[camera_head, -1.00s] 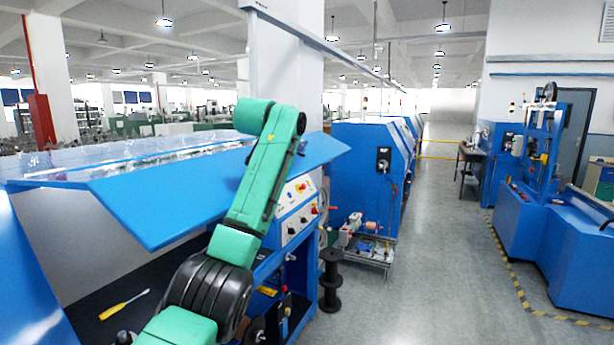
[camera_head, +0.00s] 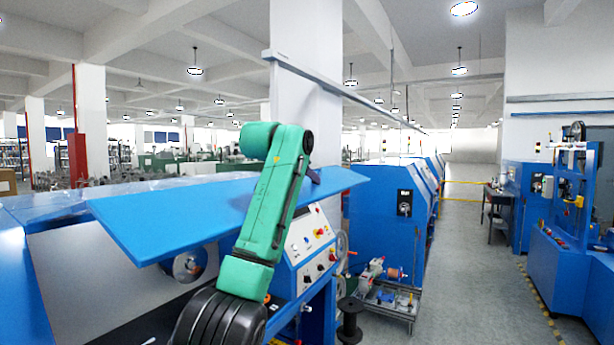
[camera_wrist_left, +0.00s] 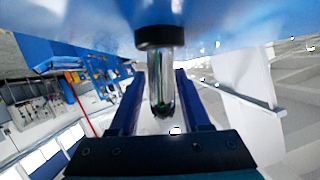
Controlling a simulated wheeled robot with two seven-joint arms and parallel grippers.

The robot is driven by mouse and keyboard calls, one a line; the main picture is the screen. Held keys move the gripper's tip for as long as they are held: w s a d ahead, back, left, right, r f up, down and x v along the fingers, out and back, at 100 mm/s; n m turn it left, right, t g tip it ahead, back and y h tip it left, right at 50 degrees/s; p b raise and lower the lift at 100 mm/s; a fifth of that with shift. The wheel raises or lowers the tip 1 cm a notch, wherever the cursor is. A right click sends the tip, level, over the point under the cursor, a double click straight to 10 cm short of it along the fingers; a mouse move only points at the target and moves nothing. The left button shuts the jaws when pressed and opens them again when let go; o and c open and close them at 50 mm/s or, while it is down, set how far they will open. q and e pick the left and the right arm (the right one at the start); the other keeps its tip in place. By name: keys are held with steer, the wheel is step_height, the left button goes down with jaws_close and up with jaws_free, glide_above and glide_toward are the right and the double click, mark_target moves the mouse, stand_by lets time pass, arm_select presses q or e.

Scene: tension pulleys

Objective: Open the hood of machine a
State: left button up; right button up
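The hood of machine a (camera_head: 180,220) is a long blue panel in the head view, raised and tilted, with the machine's inside showing below its front edge. My green left arm reaches up across the hood, and its gripper is mostly hidden behind the wrist there. The handle hangs from a black collar (camera_wrist_left: 160,38) on the blue hood surface (camera_wrist_left: 235,15). My right gripper is out of view.
A control panel with knobs (camera_head: 312,245) is at the machine's right end. A black spool (camera_head: 350,320) and a small cart (camera_head: 385,300) stand on the floor beside it. Another blue machine (camera_head: 380,215) stands behind. The aisle (camera_head: 465,250) is clear.

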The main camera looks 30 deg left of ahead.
arm_select(q)
steer(key=b+v, duration=0.2)
steer(key=v, duration=0.1)
steer(key=b+v, duration=0.1)
steer(key=shift+s+d+f+b, duration=0.1)
steer(key=shift+s+f+b, duration=0.15)
steer(key=shift+s+b, duration=0.1)
steer(key=b+v, duration=0.1)
steer(key=v, duration=0.3)
steer(key=b+v, duration=0.1)
steer(key=v, duration=0.1)
steer(key=shift+s+a+r+b, duration=0.1)
steer(key=shift+s+a+b, duration=0.15)
steer(key=shift+b, duration=0.1)
steer(key=shift+s+d+r, duration=0.3)
steer(key=shift+s+r, duration=0.15)
steer(key=shift+s, duration=0.3)
steer(key=shift+s+d+r, duration=0.3)
steer(key=shift+s+r, duration=0.2)
steer(key=shift+s, duration=0.2)
